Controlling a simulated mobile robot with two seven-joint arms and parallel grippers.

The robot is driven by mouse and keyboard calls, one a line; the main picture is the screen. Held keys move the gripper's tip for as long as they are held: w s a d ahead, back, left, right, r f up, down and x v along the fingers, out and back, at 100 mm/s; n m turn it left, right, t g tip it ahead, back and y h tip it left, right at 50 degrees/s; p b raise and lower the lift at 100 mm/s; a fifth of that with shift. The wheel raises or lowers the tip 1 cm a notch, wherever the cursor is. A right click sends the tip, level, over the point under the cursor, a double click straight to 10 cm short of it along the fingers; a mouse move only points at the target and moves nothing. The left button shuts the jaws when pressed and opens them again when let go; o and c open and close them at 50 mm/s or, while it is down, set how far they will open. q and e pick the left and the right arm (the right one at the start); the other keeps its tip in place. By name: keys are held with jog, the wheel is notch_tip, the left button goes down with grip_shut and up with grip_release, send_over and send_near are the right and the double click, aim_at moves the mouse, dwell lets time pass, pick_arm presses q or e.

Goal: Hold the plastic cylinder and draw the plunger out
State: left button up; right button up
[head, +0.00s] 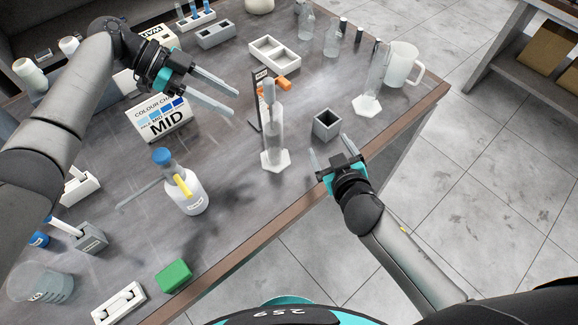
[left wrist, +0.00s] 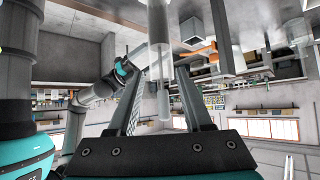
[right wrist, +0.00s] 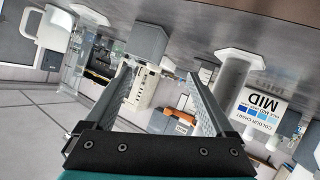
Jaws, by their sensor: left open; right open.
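The clear plastic cylinder (head: 275,145) stands upright on a white hexagonal base on the table. The plunger (head: 268,92) sticks up from its top. My left gripper (head: 234,98) is open, left of the plunger, with its fingers pointing towards it and nothing between them. In the left wrist view, which is upside down, the cylinder (left wrist: 158,25) appears ahead between the fingers. My right gripper (head: 329,147) is open and empty near the table's front edge, right of the cylinder. The cylinder (right wrist: 231,80) also shows in the right wrist view, beyond the right finger.
A grey square cup (head: 327,124) stands close ahead of my right gripper. A dark upright stand with an orange part (head: 283,83) is just behind the cylinder. A wash bottle (head: 184,190) stands at left front. Another clear cylinder (head: 374,80) and a mug (head: 402,65) are at right.

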jog(key=m+y, duration=0.2)
send_near(274, 137)
notch_tip(274, 137, down, 3)
jog(key=x, duration=1.5)
jog(key=shift+w+d+f, duration=0.1)
jog(key=shift+w+d, duration=0.05)
jog(key=shift+w, duration=0.05)
